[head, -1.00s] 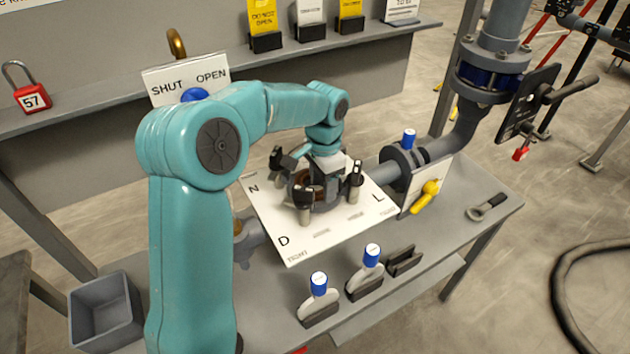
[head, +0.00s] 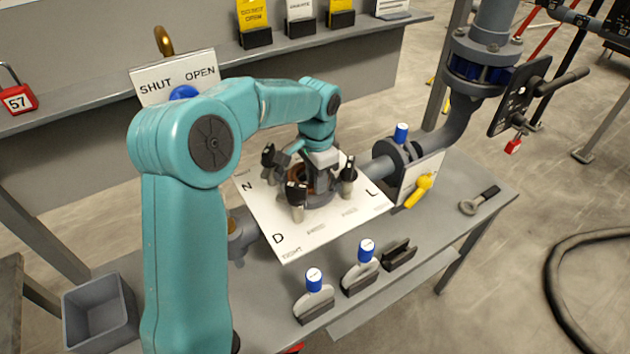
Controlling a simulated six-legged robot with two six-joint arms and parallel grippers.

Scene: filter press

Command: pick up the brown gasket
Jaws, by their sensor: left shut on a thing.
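The brown gasket (head: 296,173) shows as a small brown arc in the grey round housing at the middle of the white lettered plate. My left gripper (head: 316,178) reaches down over the housing from above and is shut on the gasket at its right side. The gripper and the black-topped clamps (head: 297,194) around the housing hide much of the gasket. I cannot tell whether it is clear of its seat. My right gripper is not in view.
Several black-topped clamps stand close around the gripper. Blue-capped pieces (head: 314,281) stand along the bench front. A grey bin (head: 100,312) sits at lower left. The right bench end has free room.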

